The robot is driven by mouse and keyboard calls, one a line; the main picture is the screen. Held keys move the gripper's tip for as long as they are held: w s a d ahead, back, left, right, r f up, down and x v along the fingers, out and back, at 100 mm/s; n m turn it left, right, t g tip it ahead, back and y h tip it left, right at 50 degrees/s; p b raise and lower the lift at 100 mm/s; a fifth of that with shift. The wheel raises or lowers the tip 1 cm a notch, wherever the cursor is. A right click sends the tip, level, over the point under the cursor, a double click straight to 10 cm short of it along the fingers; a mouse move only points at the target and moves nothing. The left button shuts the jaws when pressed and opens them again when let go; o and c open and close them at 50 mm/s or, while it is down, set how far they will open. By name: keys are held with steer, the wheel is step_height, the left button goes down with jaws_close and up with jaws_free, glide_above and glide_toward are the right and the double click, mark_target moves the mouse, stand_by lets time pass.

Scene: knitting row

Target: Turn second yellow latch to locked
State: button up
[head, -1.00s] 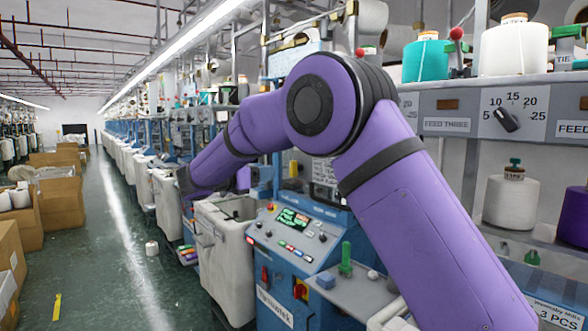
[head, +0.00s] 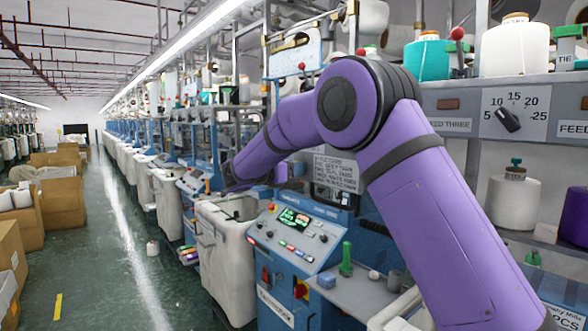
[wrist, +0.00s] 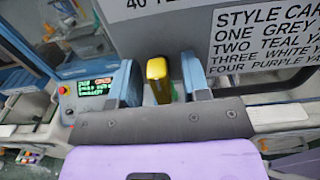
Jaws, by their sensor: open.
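A yellow latch (wrist: 157,78) stands upright between the two blue fingers of my gripper (wrist: 159,64) in the wrist view. The fingers are apart, one on each side, with a visible gap at each side of the latch. Its lower end is hidden behind the gripper's dark front edge, so I cannot tell its locked state. In the head view my purple arm hides the gripper and this latch.
A style card (wrist: 262,45) hangs on the grey panel right of the latch. A control panel with a green screen (head: 294,218) and a white bin (head: 226,260) are below my arm. A shelf with yarn cones (head: 514,50) is at right. The aisle floor (head: 120,260) is mostly clear.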

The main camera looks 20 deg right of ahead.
steer(key=shift+c, duration=0.2)
jaws_close()
steer(key=shift+m, duration=0.3)
steer(key=m, duration=0.3)
steer(key=shift+s+m, duration=0.1)
steer(key=shift+m, duration=0.2)
steer(key=m, duration=0.4)
steer(key=shift+m, duration=0.3)
steer(key=m, duration=0.4)
steer(key=shift+s+f, duration=0.1)
steer(key=shift+f, duration=0.05)
steer(key=shift+f+m, duration=0.15)
steer(key=shift+m, duration=2.35)
